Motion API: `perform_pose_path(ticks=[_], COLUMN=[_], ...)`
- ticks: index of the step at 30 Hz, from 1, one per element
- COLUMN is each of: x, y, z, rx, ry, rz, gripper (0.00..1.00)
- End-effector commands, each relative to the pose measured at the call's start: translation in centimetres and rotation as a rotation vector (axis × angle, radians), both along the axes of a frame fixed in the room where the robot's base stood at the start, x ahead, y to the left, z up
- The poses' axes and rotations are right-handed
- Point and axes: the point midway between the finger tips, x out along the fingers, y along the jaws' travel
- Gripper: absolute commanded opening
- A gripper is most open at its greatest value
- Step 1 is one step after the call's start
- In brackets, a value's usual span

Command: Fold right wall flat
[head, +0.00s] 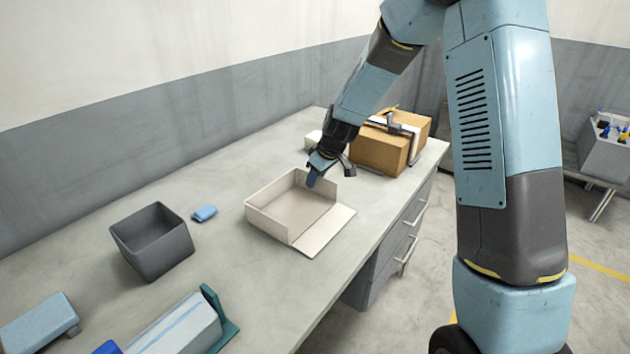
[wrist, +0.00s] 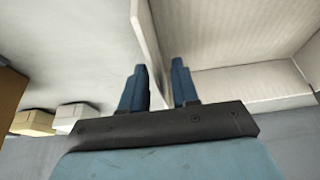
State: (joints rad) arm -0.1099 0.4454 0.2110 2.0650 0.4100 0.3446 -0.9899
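A cream open box (head: 250,222) stands on the workbench in the middle of the head view. Its front-right panel (head: 328,230) lies flat on the bench. Its other walls are upright, including the far-right wall (head: 329,187) beside my gripper. My gripper (head: 312,180) points down at this wall's top edge. In the wrist view, the two blue fingers of my gripper (wrist: 159,82) are apart, with the upright wall (wrist: 148,45) passing between them. The inside of the box lies to the right of the fingers. I cannot tell whether either finger touches the wall.
A taped brown carton (head: 378,152) stands behind the box at the far end of the bench (head: 225,245). A grey bin (head: 152,243) and a small blue block (head: 204,213) are to the left. A teal-ended holder (head: 215,320) is nearer. Bare bench surrounds the box.

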Motion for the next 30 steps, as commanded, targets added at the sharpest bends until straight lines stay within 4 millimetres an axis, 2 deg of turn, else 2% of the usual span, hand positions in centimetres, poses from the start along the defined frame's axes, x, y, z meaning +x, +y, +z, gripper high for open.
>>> perform_pose_path(ticks=[6,14,24,30], x=[0.29,0.32,0.3,0.3], y=[0.36,0.43,0.46,0.47], z=[-1.15,-1.21,-1.19,-1.19], rx=[0.0,0.0,0.0,0.0], ry=[0.001,0.0,0.0,0.0], rz=[-0.002,-0.001,0.0,0.0], gripper=[0.3,0.3,0.0,0.0])
